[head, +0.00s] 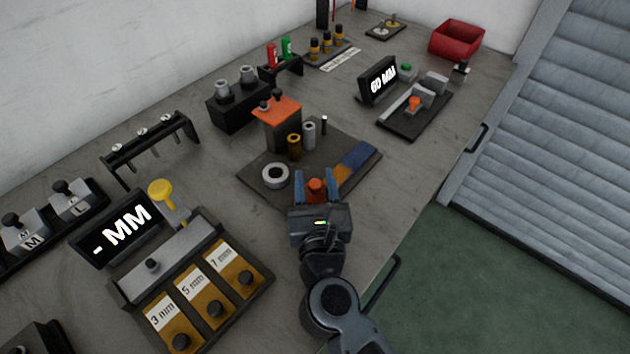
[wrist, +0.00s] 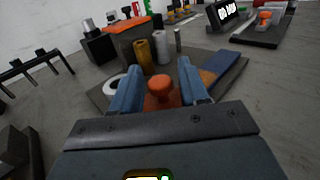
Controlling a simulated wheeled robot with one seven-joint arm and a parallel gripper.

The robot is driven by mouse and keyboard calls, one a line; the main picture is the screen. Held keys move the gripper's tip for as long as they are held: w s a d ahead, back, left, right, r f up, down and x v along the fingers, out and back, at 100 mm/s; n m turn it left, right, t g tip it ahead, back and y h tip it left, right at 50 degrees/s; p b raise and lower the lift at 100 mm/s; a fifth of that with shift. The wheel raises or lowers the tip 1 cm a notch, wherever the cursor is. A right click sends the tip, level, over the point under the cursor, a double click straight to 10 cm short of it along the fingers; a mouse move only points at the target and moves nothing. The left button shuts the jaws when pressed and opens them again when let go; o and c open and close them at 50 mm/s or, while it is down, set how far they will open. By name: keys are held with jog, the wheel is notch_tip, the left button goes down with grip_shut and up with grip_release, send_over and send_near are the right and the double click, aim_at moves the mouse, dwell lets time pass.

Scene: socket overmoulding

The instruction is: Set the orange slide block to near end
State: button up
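An orange block with a round knob (head: 316,187) sits at the near corner of a dark base plate (head: 255,178). It also shows in the wrist view (wrist: 160,90). My gripper (head: 316,184) is around this block, one blue finger on each side. In the wrist view my gripper (wrist: 159,82) is open, with gaps between the fingers and the knob. The block's lower part and whatever it rests on are mostly hidden by my gripper. A second, smaller orange knob (head: 414,104) is on the rail device beside the 60 MM display.
The plate also holds a white ring (head: 275,175), a brass cylinder (head: 294,147), a grey cylinder (head: 309,134), an orange-topped box (head: 277,118) and a blue-and-orange strip (head: 357,163). A gauge box (head: 195,285) and a "- MM" display (head: 115,229) stand left.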

aim_at(363, 152)
grip_shut()
dwell(0.4)
jog(key=w+d, duration=0.3)
jog(key=w, duration=0.1)
jog(key=w+d+p, duration=0.1)
jog(key=w+d, duration=0.2)
jog(key=w, duration=0.1)
jog(key=w+d+p, duration=0.1)
jog(key=w+d, duration=0.2)
jog(key=w, duration=0.1)
jog(key=shift+d, duration=0.3)
jog(key=shift+w, duration=0.1)
jog(key=shift+c, duration=0.2)
grip_release()
jog(key=shift+w+d, duration=0.1)
jog(key=shift+o, duration=0.8)
jog(key=shift+s+d, duration=0.2)
jog(key=shift+s, duration=1.8)
jog(key=shift+s+d, duration=0.2)
jog(key=shift+s, duration=1.75)
